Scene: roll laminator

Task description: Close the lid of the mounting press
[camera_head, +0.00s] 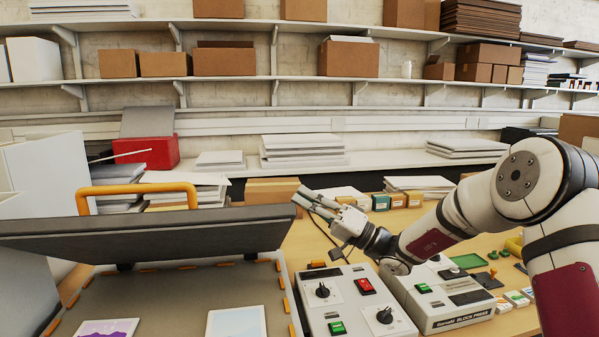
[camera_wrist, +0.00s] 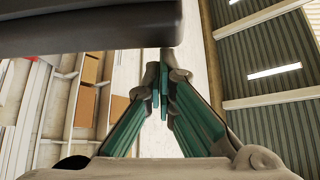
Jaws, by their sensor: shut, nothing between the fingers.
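The mounting press stands at the lower left of the head view. Its dark lid (camera_head: 150,237) is raised and tilted over the bed (camera_head: 180,290), with an orange handle (camera_head: 137,188) on top. My gripper (camera_head: 308,198) is just off the lid's right end, at about its height, with its fingers pointing left. It is shut and empty. In the wrist view, the lid's dark edge (camera_wrist: 90,25) fills the upper left, close to the tips of my gripper (camera_wrist: 164,75). I cannot tell whether they touch.
Two pictures, one purple (camera_head: 107,328) and one pale blue (camera_head: 237,322), lie on the bed. A control box (camera_head: 355,300) with a red switch stands right of the press, with a block press (camera_head: 440,300) beyond it. Shelves (camera_head: 270,78) with boxes line the wall behind.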

